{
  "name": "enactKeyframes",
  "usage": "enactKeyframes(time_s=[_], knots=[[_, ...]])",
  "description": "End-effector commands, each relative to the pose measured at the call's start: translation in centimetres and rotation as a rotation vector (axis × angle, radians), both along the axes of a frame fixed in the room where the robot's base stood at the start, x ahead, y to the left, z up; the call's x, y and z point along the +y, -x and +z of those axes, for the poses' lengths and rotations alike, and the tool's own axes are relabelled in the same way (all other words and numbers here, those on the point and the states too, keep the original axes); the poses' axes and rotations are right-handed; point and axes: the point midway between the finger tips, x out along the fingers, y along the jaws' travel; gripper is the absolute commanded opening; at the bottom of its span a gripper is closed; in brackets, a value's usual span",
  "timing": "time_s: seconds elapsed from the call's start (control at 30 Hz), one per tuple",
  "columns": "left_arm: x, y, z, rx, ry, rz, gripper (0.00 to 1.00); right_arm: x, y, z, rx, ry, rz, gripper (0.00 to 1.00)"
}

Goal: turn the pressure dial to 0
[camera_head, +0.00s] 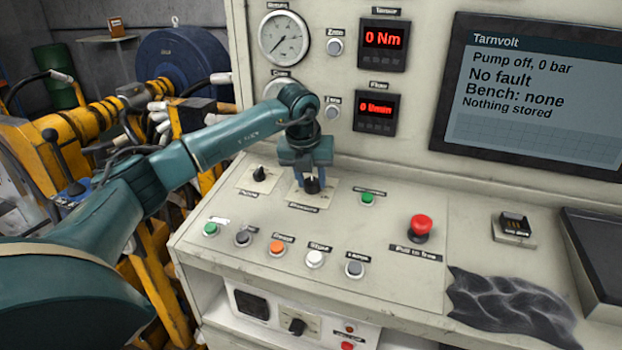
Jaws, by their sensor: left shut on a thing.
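The pressure dial (311,186) is a black knob on a pale plate on the sloping console, with a small label below it that is too small to read surely. My left gripper (308,178) reaches down from above and is shut on this knob. Its fingers hide part of the knob, so I cannot tell the knob's exact setting. The screen (535,95) reads "Pump off, 0 bar", "No fault", "Bench: none" and "Nothing stored". A round gauge (285,38) is at the upper left of the panel. My right gripper is not in view.
Another black knob (259,174) is just left of the gripper. A green button (368,199) and a red mushroom button (420,227) are to the right. Several buttons line the console's front. A dark crumpled cloth (510,305) lies at the lower right.

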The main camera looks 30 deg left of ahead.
Motion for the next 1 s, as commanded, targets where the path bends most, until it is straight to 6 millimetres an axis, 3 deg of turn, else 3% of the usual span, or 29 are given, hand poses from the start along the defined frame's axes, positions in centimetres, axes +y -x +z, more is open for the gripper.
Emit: enactKeyframes(time_s=[0.43,1.0], knots=[[-0.10,-0.02,-0.01,-0.017,0.065,0.419,0.10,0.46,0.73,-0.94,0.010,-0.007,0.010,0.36],[-0.18,-0.02,0.03,-0.037,0.147,0.955,0.10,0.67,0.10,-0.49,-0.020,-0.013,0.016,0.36]])
